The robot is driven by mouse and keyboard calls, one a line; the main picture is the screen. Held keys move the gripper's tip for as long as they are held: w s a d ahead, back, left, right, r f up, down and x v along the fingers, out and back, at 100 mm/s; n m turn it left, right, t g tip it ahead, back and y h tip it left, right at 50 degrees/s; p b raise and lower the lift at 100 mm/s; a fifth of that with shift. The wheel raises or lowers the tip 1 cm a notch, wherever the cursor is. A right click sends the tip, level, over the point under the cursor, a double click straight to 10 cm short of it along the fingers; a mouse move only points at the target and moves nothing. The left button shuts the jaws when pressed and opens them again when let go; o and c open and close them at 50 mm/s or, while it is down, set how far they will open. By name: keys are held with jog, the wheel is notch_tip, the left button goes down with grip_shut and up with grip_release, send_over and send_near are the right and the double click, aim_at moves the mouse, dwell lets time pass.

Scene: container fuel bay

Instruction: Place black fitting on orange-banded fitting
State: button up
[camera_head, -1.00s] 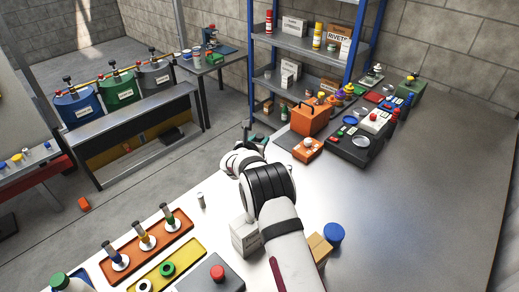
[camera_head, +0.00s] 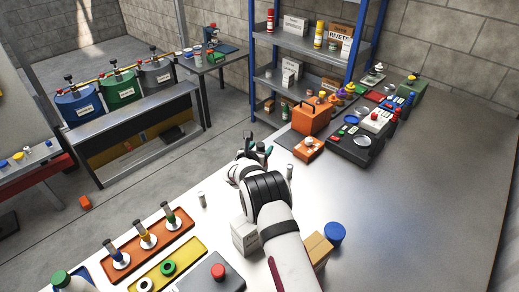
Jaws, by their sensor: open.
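The orange-banded fitting (camera_head: 145,237) stands upright on a round white base, in the middle of three fittings on the orange tray (camera_head: 183,234). It has a grey top and an orange band. A blue-banded fitting (camera_head: 116,254) and a green-banded fitting (camera_head: 172,219) stand on either side. I cannot make out a black fitting for certain; my arm hides part of the table. My gripper (camera_head: 262,148) is open, near the table's far edge, beyond and to the right of the orange tray. My wrist partly hides it, and nothing shows between its fingers.
Small grey cylinders stand left (camera_head: 202,199) and right (camera_head: 289,171) of my wrist. A yellow tray (camera_head: 190,265) holds rings. A white box (camera_head: 245,237), cardboard box (camera_head: 318,248) and blue-topped container (camera_head: 335,233) flank my arm. The right side of the table is clear.

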jog(key=v, duration=1.2)
jog(key=s+d+r+m+g+h, duration=0.3)
jog(key=s+d+r+m, duration=0.25)
jog(key=d+m, duration=0.2)
jog(key=s+d+r+m+g+h, duration=0.2)
jog(key=s+d+r+m, duration=0.2)
jog(key=s+d+m, duration=0.4)
jog(key=s+d+r+m+g, duration=0.2)
jog(key=s+d+m+g, duration=0.3)
jog(key=s, duration=0.3)
jog(key=s+m+g+y, duration=0.2)
jog(key=s+m+y, duration=0.1)
jog(key=s+m, duration=0.6)
jog(key=s+a+f+m+g+y, duration=0.1)
jog(key=s+a+m+y, duration=0.7)
jog(key=s+a, duration=0.3)
jog(key=s, duration=0.3)
jog(key=shift+s+a+f, duration=0.2)
jog(key=shift+a+f, duration=0.05)
jog(key=shift+a, duration=0.05)
